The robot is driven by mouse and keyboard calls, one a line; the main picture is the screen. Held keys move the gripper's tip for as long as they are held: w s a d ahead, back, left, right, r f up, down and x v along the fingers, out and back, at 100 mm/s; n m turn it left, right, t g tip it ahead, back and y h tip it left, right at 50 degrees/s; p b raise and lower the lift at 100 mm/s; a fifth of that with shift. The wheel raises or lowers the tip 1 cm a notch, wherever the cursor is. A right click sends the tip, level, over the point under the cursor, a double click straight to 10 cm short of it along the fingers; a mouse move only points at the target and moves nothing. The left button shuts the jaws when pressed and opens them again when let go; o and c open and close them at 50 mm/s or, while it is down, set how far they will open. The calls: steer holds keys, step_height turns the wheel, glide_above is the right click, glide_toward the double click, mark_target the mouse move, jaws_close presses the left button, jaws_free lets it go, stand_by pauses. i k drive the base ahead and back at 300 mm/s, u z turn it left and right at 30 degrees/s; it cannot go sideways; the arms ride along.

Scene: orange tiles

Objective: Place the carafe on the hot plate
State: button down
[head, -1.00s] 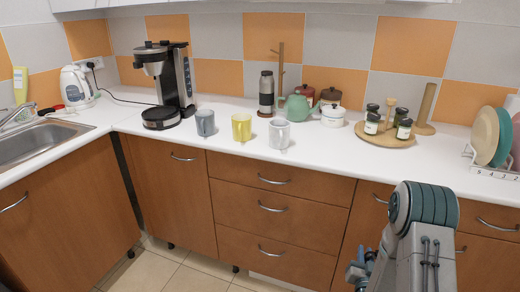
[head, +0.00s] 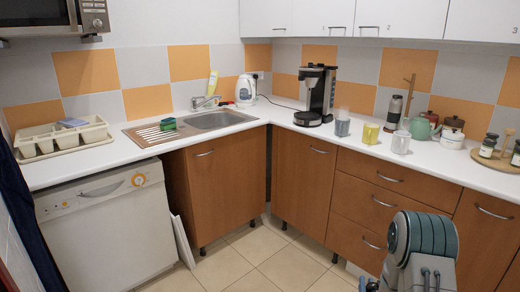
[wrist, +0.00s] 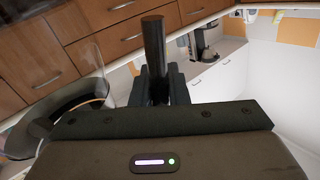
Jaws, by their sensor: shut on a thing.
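The coffee maker (head: 318,92) stands in the counter corner in the head view, black and silver. Its round black hot plate (head: 308,118) at the base looks bare. In the wrist view the coffee maker (wrist: 204,42) shows at the upper right, beyond my gripper (wrist: 157,88). My gripper is shut on the upright black handle of the carafe (wrist: 153,45). A dark curved part and a faint clear edge at the left of the wrist view seem to belong to the carafe; most of its body is hidden. My gripper is out of sight in the head view.
A grey mug (head: 342,124), a yellow mug (head: 371,133) and a clear mug (head: 401,142) stand right of the coffee maker. A kettle (head: 246,90) and sink (head: 215,120) are to its left. The floor (head: 265,262) before the cabinets is clear.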

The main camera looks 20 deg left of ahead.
mark_target(304, 116)
steer(key=u, duration=1.1)
steer(key=i, duration=1.15)
steer(key=z, duration=0.7)
steer(key=i, duration=0.65)
steer(key=z, duration=0.75)
